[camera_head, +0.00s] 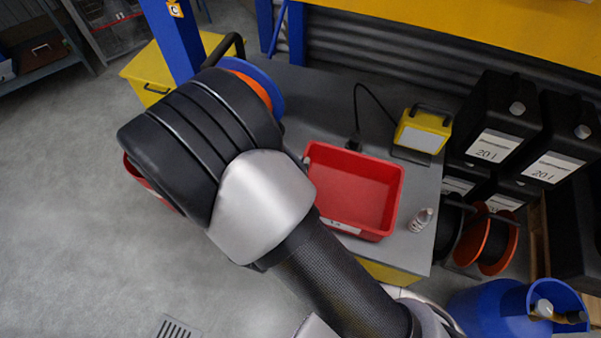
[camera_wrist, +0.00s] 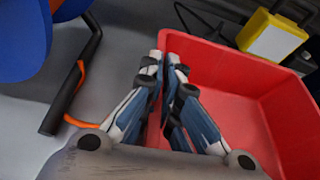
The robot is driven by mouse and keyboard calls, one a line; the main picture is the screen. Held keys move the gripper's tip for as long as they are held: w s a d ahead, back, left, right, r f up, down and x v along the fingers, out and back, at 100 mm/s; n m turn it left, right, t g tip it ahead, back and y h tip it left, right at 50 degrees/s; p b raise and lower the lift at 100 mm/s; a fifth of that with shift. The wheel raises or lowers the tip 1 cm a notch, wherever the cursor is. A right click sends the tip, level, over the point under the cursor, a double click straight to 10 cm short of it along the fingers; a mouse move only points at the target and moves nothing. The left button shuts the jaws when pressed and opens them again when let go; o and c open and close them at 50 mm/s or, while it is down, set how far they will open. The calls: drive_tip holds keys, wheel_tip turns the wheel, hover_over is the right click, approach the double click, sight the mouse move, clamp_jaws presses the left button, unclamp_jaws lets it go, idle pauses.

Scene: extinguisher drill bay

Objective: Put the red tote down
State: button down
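The red tote (camera_head: 352,187) is an empty open box with a white label on its near side. It is upright, on or just above the grey bench top (camera_head: 408,240); I cannot tell whether its base touches. In the wrist view my gripper (camera_wrist: 163,58) has its two fingers close together, one on each side of the tote's left wall, with a thin strip of red between them. The tote's interior (camera_wrist: 245,110) fills the right of that view. In the head view my arm hides the gripper and the tote's left edge.
A yellow work lamp (camera_head: 422,132) stands behind the tote, its black cable on the bench. A small white bottle (camera_head: 420,220) is close to the tote's right side. Black canisters (camera_head: 500,125) stand farther right. A blue-and-orange reel (camera_head: 268,88) with a black handle is at the left.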

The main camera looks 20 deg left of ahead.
drive_tip(key=shift+f, duration=0.65)
drive_tip(key=c, duration=1.8)
unclamp_jaws()
drive_tip(key=shift+s+r, duration=0.1)
drive_tip(key=shift+r, duration=0.1)
drive_tip(key=p+v, duration=0.3)
drive_tip(key=v, duration=0.8)
drive_tip(key=shift+s+r, duration=0.15)
drive_tip(key=shift+s, duration=0.2)
